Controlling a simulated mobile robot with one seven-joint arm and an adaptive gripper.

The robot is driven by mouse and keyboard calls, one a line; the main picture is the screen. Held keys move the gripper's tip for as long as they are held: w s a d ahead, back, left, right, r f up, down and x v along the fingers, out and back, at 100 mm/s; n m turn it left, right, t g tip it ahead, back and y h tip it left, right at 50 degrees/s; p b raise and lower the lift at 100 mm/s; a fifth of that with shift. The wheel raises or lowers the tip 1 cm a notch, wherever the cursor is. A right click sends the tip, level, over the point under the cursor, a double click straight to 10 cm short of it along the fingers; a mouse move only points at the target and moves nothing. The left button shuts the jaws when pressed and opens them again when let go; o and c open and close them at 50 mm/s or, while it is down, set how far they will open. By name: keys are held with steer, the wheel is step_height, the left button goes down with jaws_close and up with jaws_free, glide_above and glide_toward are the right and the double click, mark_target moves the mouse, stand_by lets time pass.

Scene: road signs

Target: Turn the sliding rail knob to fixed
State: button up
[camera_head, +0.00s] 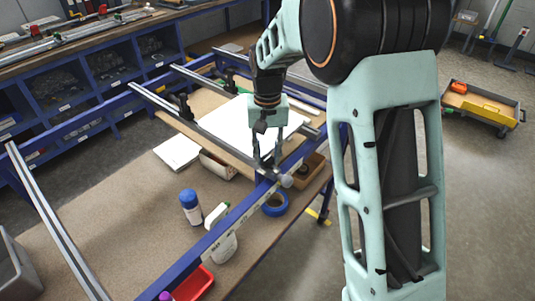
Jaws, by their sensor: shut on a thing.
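My gripper (267,166) points down at the near end of a sliding rail (215,138), where the rail meets the blue frame bar. Its two fingers are closed around a small part at the rail end, which looks like the rail knob (287,181). The fingers hide part of it. A round grey end shows just right of the fingertips. The knob's setting and any marking on it are too small to read.
A blue frame bar (222,232) runs diagonally under my gripper. Blue tape (275,204), a blue-capped bottle (190,206), a spray bottle (220,230), a red bin (193,284) and a cardboard box (309,171) stand nearby. Other rails (55,222) cross the table.

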mark_target(268, 158)
steer(key=o, duration=1.2)
steer(key=shift+c, duration=0.2)
step_height(268, 158, up, 12)
steer(key=shift+d, duration=0.1)
